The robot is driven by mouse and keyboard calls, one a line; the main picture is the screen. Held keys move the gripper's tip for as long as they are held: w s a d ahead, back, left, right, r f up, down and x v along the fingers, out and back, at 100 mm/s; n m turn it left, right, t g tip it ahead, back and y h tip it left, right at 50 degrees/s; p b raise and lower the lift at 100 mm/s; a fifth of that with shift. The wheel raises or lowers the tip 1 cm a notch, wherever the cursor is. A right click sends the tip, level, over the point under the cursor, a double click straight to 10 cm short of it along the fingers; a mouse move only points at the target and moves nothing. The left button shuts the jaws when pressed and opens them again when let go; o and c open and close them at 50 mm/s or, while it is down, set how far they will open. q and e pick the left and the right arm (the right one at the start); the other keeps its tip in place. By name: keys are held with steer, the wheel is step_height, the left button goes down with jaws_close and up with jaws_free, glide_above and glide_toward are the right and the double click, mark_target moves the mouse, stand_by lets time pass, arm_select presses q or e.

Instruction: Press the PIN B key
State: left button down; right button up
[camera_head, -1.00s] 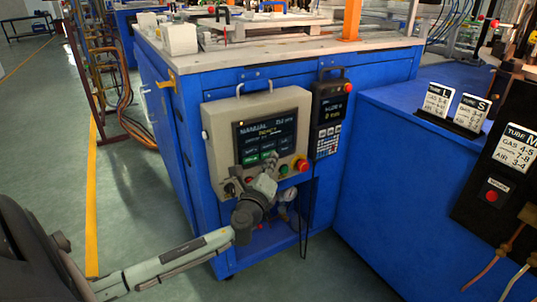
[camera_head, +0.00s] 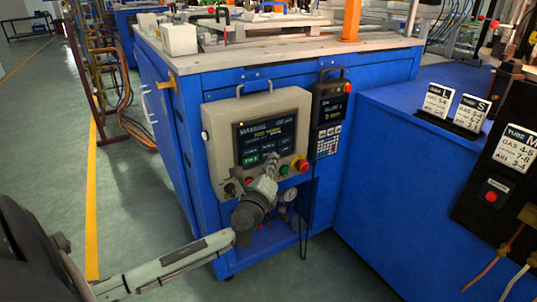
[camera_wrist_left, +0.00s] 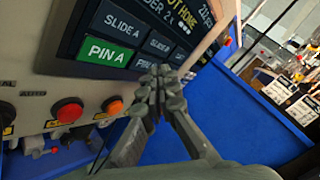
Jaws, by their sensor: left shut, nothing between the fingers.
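The control panel (camera_head: 215,125) on the blue cabinet has a dark touch screen (camera_head: 265,138). In the left wrist view the screen's lower row shows a green PIN A key (camera_wrist_left: 108,52). To its right is a dark key (camera_wrist_left: 146,66) whose label starts with PIN; the rest is hidden by my fingers. My left gripper (camera_head: 271,162) is shut and empty, its fingertips in front of the screen's lower edge. The closed fingertips also show in the left wrist view (camera_wrist_left: 161,84), close to the dark key. I cannot tell whether they touch it. My right gripper is not in view.
Below the screen, an orange button (camera_wrist_left: 112,105) and a red button (camera_wrist_left: 69,110) stick out. A red emergency knob (camera_head: 302,165) is at the panel's lower right. A handheld pendant (camera_head: 329,115) hangs beside the panel, its cable running down. Another blue cabinet (camera_head: 400,170) stands to the right.

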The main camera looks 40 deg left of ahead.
arm_select(q)
steer(key=shift+s+d, duration=0.15)
steer(key=shift+d, duration=0.15)
steer(key=d, duration=0.1)
steer(key=s+d, duration=0.1)
steer(key=d, duration=0.1)
steer(key=s+d, duration=0.1)
steer(key=shift+d+p, duration=0.35)
steer(key=shift+p, duration=0.05)
stand_by(0.7)
